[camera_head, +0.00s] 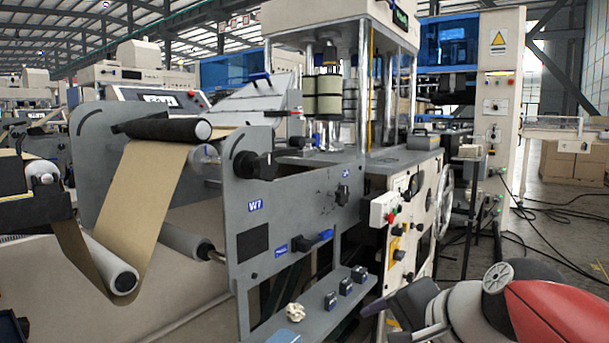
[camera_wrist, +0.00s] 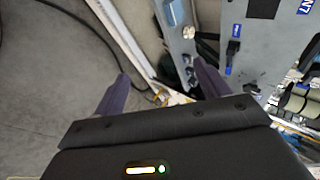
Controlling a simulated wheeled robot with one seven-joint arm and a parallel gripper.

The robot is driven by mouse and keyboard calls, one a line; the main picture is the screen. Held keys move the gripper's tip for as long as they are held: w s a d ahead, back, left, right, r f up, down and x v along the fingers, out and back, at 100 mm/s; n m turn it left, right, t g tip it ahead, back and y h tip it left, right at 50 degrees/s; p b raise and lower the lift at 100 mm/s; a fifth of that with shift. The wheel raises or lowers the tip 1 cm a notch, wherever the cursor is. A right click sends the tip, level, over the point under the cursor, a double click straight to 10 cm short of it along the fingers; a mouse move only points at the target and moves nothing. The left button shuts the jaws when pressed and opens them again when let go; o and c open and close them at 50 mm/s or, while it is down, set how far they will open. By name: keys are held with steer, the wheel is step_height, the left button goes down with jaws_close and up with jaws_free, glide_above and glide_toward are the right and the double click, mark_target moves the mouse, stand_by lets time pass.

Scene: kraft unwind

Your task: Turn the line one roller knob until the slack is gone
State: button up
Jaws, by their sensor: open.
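The brown kraft web (camera_head: 150,180) runs from the dark upper roller (camera_head: 165,129) down to a pale lower roller (camera_head: 108,263), then up to the left. A black knob (camera_head: 259,166) sits at the upper corner of the grey side plate (camera_head: 275,215), beside a curved scale. A smaller black knob (camera_head: 342,195) is further right on it; no readable label shows which is the roller knob. My gripper (camera_wrist: 162,88) is open and empty, its two fingers apart. In the head view it is at lower right, in front of the machine and away from both knobs.
A blue-black handle (camera_head: 312,240) juts from the plate. A control box with buttons (camera_head: 385,209) and a handwheel (camera_head: 445,190) are to the right. Cables lie on the floor.

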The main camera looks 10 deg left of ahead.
steer(key=w+a+r+m+y, duration=0.4)
steer(key=w+a+r, duration=0.4)
steer(key=r, duration=0.1)
steer(key=m+y, duration=0.6)
glide_toward(269, 168)
steer(key=a, duration=0.1)
steer(key=p+x, duration=0.3)
steer(key=x, duration=0.5)
steer(key=shift+w+a+r+p, duration=0.1)
steer(key=shift+w+r+p, duration=0.1)
steer(key=shift+p, duration=0.1)
steer(key=shift+x, duration=0.8)
steer(key=shift+f, duration=0.15)
